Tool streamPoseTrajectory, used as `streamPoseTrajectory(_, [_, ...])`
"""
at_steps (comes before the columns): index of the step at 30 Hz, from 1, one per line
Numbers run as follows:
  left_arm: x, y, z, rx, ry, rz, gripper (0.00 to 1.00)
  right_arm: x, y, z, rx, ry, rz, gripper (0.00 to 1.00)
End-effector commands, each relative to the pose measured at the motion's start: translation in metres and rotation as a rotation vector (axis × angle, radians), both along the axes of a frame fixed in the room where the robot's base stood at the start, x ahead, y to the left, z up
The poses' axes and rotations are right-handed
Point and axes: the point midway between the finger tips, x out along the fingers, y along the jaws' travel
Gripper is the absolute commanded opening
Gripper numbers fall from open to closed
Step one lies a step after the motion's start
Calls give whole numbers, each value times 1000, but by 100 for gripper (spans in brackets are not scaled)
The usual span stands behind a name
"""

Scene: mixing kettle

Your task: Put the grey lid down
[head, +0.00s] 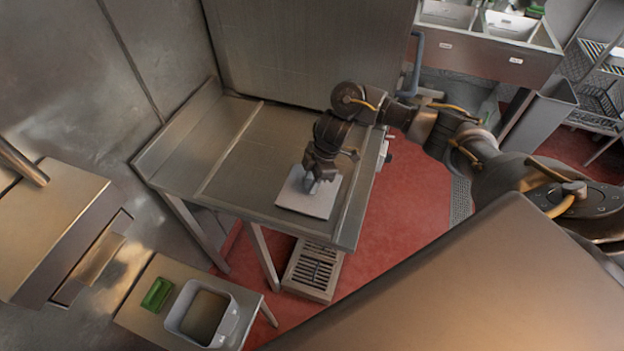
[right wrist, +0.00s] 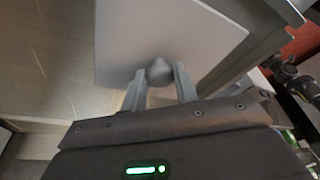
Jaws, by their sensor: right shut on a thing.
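The grey lid (head: 308,199) is a flat, pale square with a knob in its middle. It is at the front part of the metal table (head: 235,165) in the head view. I cannot tell for sure whether it touches the tabletop. My right gripper (head: 315,184) is above the lid and shut on its knob. In the right wrist view the two fingers of the right gripper (right wrist: 160,88) stand on either side of the rounded knob (right wrist: 159,72), and the lid plate (right wrist: 160,35) spreads beyond them. My left gripper is not in view.
A white container (head: 235,318) and a green object (head: 157,294) sit on a low stand at the bottom left. A slatted crate (head: 313,270) stands on the red floor by the table. The table's left and rear surface is clear. Sinks (head: 450,14) are at the top right.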

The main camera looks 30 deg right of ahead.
Motion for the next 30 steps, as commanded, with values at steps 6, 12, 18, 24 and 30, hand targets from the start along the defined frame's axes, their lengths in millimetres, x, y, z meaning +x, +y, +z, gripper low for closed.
streamPoseTrajectory(6, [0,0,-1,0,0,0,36,0,0,-2,0,1,0,49])
streamPoseTrajectory(12, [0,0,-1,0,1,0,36,0,0,-2,0,1,0,51])
streamPoseTrajectory(18, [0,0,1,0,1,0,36,0,-1,6,0,-2,0,51])
streamPoseTrajectory(24, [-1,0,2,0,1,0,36,-1,-12,40,-2,-7,2,51])
streamPoseTrajectory(30, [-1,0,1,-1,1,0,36,-4,-24,81,-2,-6,0,51])
